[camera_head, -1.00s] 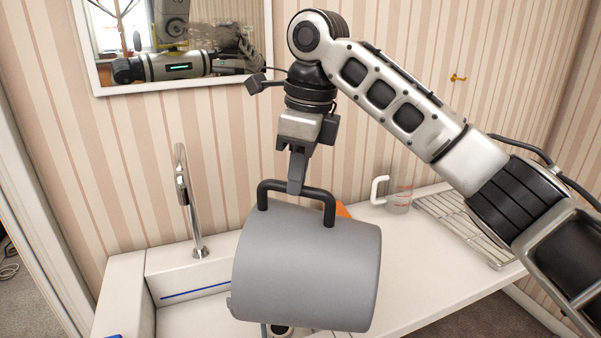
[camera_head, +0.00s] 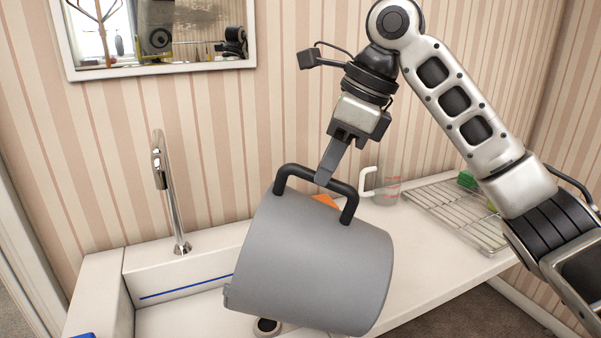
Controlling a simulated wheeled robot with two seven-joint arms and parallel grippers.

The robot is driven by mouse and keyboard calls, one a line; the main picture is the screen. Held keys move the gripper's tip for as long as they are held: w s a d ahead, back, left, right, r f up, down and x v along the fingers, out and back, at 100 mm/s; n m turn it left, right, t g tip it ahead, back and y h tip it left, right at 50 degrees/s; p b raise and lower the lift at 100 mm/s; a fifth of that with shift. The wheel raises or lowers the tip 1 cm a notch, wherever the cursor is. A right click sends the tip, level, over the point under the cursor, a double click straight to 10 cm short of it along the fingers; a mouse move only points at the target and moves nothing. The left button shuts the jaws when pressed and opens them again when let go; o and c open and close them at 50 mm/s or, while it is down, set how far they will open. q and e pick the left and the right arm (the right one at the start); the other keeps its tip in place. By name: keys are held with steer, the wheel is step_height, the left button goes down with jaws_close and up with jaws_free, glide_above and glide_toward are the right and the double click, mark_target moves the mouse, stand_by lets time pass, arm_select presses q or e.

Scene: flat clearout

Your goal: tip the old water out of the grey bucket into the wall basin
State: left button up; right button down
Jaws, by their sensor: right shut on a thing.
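The grey bucket (camera_head: 312,262) hangs on its side above the white wall basin (camera_head: 150,262), slanting down to the right. A small lip shows at its lower left edge. Its inside is hidden, so I cannot tell whether water is in it. My right gripper (camera_head: 325,178) is shut on the bucket's black handle (camera_head: 290,172), on the bucket's upper side. The basin has a blue line on its inner wall and a dark round drain (camera_head: 267,326), partly hidden by the bucket. My left gripper is not in view.
A chrome tap (camera_head: 172,200) rises behind the basin at left. On the white counter (camera_head: 425,275) at right are a clear measuring jug (camera_head: 387,188), a wire rack (camera_head: 460,213) and a green item (camera_head: 467,180). An orange thing (camera_head: 325,201) shows behind the handle. A mirror (camera_head: 160,72) hangs above.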

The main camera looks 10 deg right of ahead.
mark_target(355, 188)
steer(key=shift+s+d+f+y+b, duration=0.25)
steer(key=shift+d, duration=0.4)
steer(key=shift+s+d+f+y+b, duration=0.2)
steer(key=shift+d+y+b, duration=0.05)
steer(key=shift+d, duration=0.35)
steer(key=shift+s+d, duration=0.1)
steer(key=shift+d, duration=0.05)
steer(key=shift+r+t, duration=0.15)
steer(key=shift+t, duration=0.15)
steer(key=shift+s+d+f+y+b, duration=0.15)
steer(key=shift+d+f+y+b, duration=0.15)
steer(key=shift+d+y+b, duration=0.15)
steer(key=s+d+t+y+b, duration=0.1)
steer(key=s+d+y+b, duration=0.1)
steer(key=d, duration=0.4)
steer(key=shift+f+y+b, duration=0.3)
steer(key=shift+y+b, duration=0.25)
steer(key=shift+b, duration=0.55)
steer(key=shift+s, duration=0.1)
